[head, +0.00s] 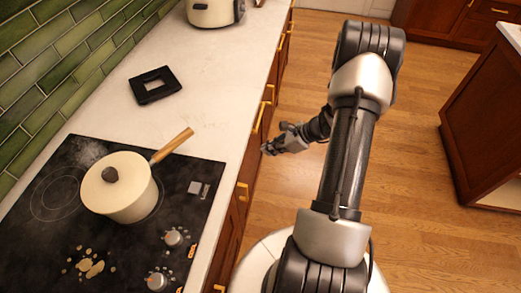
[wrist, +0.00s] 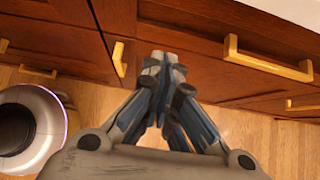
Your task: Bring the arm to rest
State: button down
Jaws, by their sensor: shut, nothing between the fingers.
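My gripper (head: 272,149) is at the right of the counter's front edge, over the floor, in the head view. In the wrist view my gripper (wrist: 161,62) has its fingertips together, with nothing between them. It points toward the wooden drawer fronts (wrist: 200,30). The fingertips look close to the drawers, but I cannot tell the exact gap. My arm (head: 345,150) is bent, with its upper link raised over the floor and the wrist folded back toward the counter.
A cream pot (head: 125,200) with a wooden handle sits on the black cooktop (head: 190,228). A black square frame (head: 138,92) lies on the white counter (head: 215,70). Brass drawer handles (wrist: 268,62) stick out near my gripper. A wooden cabinet (head: 485,120) stands right; wood floor (head: 420,215) between is clear.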

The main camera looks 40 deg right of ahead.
jog(key=p+v, duration=0.1)
jog(key=v, duration=0.4)
jog(key=a+r+n+g, duration=0.4)
jog(key=a+r+n, duration=0.8)
jog(key=a+r, duration=0.5)
jog(key=s+a+r+n+t+h, duration=0.1)
jog(key=s+a+r+n+h, duration=0.5)
jog(key=s+a+r+n, duration=0.3)
jog(key=s+r+n, duration=0.4)
jog(key=s+n, duration=0.2)
jog(key=s, duration=0.1)
jog(key=shift+a+n+t, duration=0.25)
jog(key=shift+n+t, duration=0.15)
